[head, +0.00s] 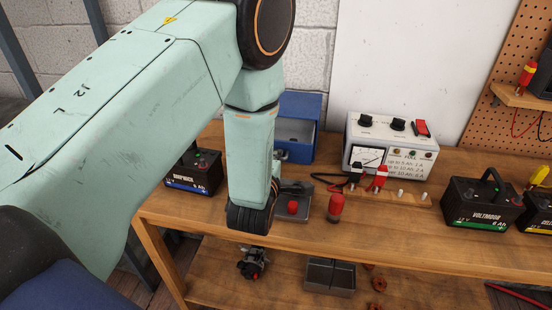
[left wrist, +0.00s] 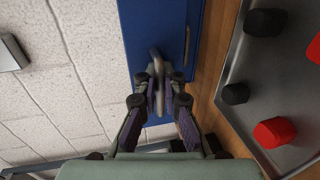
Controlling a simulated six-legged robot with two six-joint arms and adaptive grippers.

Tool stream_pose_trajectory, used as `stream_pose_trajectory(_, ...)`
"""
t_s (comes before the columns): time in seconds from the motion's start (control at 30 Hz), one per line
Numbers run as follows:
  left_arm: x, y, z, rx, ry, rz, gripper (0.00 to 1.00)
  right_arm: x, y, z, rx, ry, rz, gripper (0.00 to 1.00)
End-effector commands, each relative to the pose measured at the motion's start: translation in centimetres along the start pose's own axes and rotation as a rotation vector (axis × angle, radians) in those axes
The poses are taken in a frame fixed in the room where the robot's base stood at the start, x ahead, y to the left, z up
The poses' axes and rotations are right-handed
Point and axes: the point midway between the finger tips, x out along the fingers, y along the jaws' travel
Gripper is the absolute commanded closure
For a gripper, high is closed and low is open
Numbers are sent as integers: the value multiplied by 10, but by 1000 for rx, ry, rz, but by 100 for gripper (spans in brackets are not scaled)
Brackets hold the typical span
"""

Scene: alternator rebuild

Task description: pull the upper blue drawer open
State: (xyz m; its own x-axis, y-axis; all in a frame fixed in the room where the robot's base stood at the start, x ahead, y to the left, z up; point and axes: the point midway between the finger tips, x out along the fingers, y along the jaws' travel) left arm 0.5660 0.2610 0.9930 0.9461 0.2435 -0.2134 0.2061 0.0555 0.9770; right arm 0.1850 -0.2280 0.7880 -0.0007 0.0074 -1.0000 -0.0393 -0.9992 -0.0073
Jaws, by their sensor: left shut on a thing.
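A blue drawer cabinet (head: 302,106) stands on the bench against the wall, partly hidden behind my left arm in the head view. A pale grey area framed in blue shows in its upper part, looking like the inside of a partly open upper drawer. In the left wrist view, my left gripper (left wrist: 159,88) is shut on the grey handle (left wrist: 157,62) of the upper blue drawer (left wrist: 145,30). A second handle (left wrist: 187,45) shows beside it, free, on the side towards the bench. In the head view my left fingers are mostly hidden by the arm. My right gripper is out of view.
A grey tray (left wrist: 239,63) with red and black caps lies on the bench close by the cabinet. A red-topped cylinder (head: 335,208), a test meter (head: 392,147) and black batteries (head: 193,173) stand around on the wooden bench (head: 400,232).

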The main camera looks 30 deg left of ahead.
Motion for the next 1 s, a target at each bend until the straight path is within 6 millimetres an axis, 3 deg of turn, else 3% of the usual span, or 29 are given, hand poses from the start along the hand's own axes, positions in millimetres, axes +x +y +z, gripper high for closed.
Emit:
stream_pose_trajectory(0.33, 0, 1, -1, -2, 3, 2, 72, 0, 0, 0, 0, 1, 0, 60)
stream_pose_trajectory(0.67, -5, 0, 0, -1, 2, 1, 72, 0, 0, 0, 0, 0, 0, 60)
stream_pose_trajectory(1.0, -56, 0, 0, 3, 0, 1, 72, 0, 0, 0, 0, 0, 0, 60)
